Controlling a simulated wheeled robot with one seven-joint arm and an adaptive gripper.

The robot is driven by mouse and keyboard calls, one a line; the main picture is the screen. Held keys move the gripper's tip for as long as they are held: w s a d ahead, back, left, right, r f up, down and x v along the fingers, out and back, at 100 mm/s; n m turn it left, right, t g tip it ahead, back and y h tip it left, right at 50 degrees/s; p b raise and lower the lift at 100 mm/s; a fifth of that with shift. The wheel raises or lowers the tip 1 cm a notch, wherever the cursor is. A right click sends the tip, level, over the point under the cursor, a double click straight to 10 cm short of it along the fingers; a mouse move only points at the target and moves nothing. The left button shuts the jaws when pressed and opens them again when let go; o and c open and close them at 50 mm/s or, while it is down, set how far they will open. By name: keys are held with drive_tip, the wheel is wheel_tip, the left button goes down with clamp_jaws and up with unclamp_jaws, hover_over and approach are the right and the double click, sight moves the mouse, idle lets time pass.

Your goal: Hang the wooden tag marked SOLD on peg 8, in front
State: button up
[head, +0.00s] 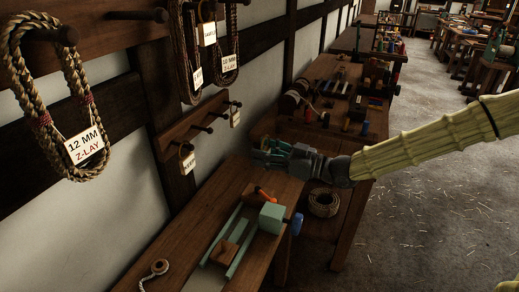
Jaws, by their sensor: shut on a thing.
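My gripper (262,153) is in the middle of the head view, above the far part of the wooden bench. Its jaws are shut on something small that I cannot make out. A short rail (196,122) with several wooden pegs is on the wall to the left of my gripper, clear of it. One small pale tag (187,160) hangs at the rail's near end and another (235,118) at its far end. I cannot read their words for sure, nor any peg numbers. No tag that I can read as SOLD is in view.
A pale green vise-like tool (270,218) stands on the bench (185,235) below my gripper. A twine roll (160,267) lies near. Labelled rope coils (60,70) hang from larger pegs above. A further bench (335,68) holds spools and tools. The floor at right is open.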

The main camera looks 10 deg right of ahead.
drive_tip(key=p+v, duration=0.5)
drive_tip(key=v, duration=0.3)
idle(0.7)
drive_tip(key=shift+r, duration=0.1)
idle(1.1)
drive_tip(key=w+r+m+t+h+p, duration=0.1)
drive_tip(key=w+r+p, duration=0.4)
drive_tip(key=r, duration=0.7)
drive_tip(key=w+r+m+t+h+p, duration=0.1)
drive_tip(key=w+r+p, duration=0.3)
drive_tip(key=w+r, duration=0.5)
drive_tip(key=w+r+m+t+h+p, duration=0.1)
drive_tip(key=w+r+p, duration=0.3)
drive_tip(key=r, duration=1)
drive_tip(key=w+a+f+b, duration=0.1)
drive_tip(key=w+a+b, duration=0.1)
drive_tip(key=w+a, duration=0.4)
drive_tip(key=shift+a+f, duration=0.3)
drive_tip(key=shift+a, duration=1.3)
drive_tip(key=shift+w, duration=0.1)
